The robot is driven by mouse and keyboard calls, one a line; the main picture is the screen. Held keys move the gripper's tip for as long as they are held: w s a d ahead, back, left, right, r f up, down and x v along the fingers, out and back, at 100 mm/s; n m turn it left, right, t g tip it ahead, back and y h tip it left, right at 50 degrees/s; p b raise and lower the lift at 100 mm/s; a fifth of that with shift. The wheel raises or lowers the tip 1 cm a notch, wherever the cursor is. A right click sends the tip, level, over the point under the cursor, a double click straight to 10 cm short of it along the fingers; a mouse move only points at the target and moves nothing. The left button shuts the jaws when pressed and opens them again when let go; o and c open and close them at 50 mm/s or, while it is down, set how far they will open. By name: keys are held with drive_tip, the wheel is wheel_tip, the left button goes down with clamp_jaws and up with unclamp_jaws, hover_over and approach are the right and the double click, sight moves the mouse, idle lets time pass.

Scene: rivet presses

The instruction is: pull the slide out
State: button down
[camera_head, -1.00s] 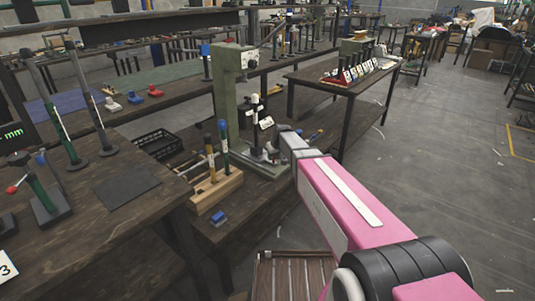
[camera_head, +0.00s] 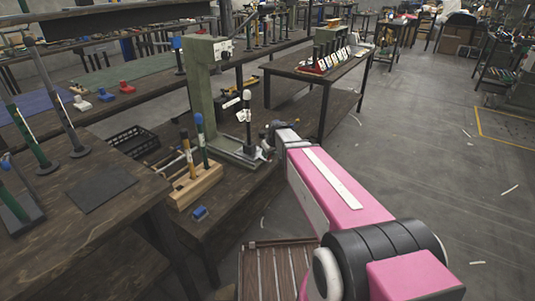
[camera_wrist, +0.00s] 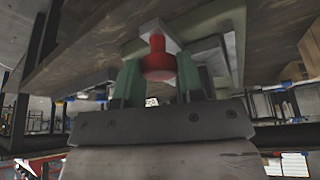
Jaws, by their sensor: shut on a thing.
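The green press (camera_head: 200,90) stands on the low dark bench. The slide is low at its base, on the side toward my arm, and is mostly hidden in the head view. A black post with a white top (camera_head: 246,110) stands beside the press column. In the wrist view a red knob (camera_wrist: 158,60) sits between my gripper's green fingers, under a pale plate. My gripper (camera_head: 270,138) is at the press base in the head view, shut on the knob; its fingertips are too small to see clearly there.
A wooden block with upright tools (camera_head: 193,185) and a small blue piece (camera_head: 200,213) lie left of the press. A black crate (camera_head: 133,143) is behind them. A table with a rack (camera_head: 328,62) stands beyond. Floor to the right is open.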

drive_tip(key=shift+s+d, duration=0.15)
drive_tip(key=shift+s, duration=0.1)
drive_tip(key=c, duration=0.8)
unclamp_jaws()
drive_tip(key=shift+o, duration=0.2)
drive_tip(key=v, duration=1)
drive_tip(key=shift+r, duration=0.4)
drive_tip(key=shift+s+d, duration=0.1)
drive_tip(key=s+d+f+m+g+h, duration=0.1)
drive_tip(key=s+d+f+m+g, duration=0.1)
drive_tip(key=s, duration=0.8)
drive_tip(key=s+d+f+m+g+h, duration=0.1)
drive_tip(key=s+d+f+m+g, duration=0.1)
drive_tip(key=s+d+f, duration=0.4)
drive_tip(key=s+f+m, duration=0.1)
drive_tip(key=s+f, duration=0.2)
drive_tip(key=shift+s+d+f+m, duration=0.15)
drive_tip(key=shift+s+m, duration=0.25)
